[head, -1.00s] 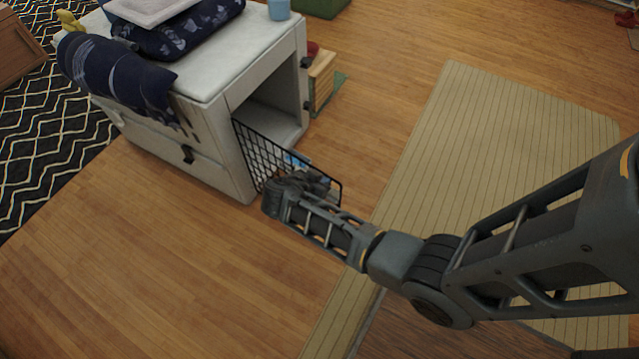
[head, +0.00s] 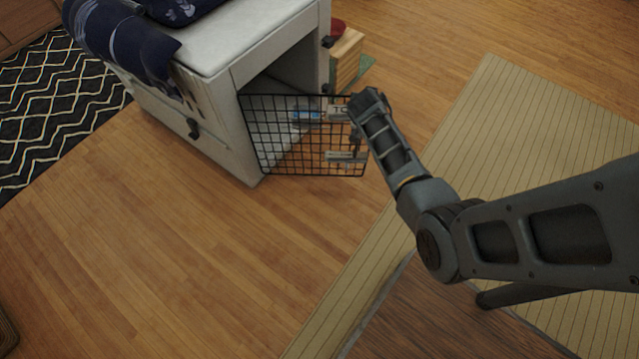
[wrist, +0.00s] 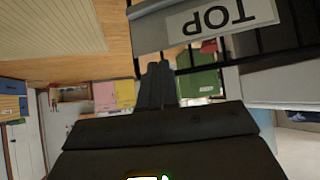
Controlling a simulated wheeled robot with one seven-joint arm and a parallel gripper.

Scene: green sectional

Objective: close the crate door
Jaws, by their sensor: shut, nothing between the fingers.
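The crate (head: 225,135) is a white box with its opening facing right. Its black wire-grid door (head: 285,160) is hinged at the opening's left edge and stands open, swung outward. Light plates sit on the door's free side; one marked "TOP" (wrist: 222,18) shows large in the wrist view. My gripper (head: 362,97) is at the upper corner of the door's free edge. In the wrist view, my gripper's fingers (wrist: 156,78) are together and empty, close to the door's bars. I cannot tell whether they touch it.
Dark patterned cloth (head: 130,45) lies on the crate top. A wooden box (head: 346,58) stands behind the crate's right side. A striped tan mat (head: 490,130) lies to the right. The wood floor (head: 180,260) before the crate is clear.

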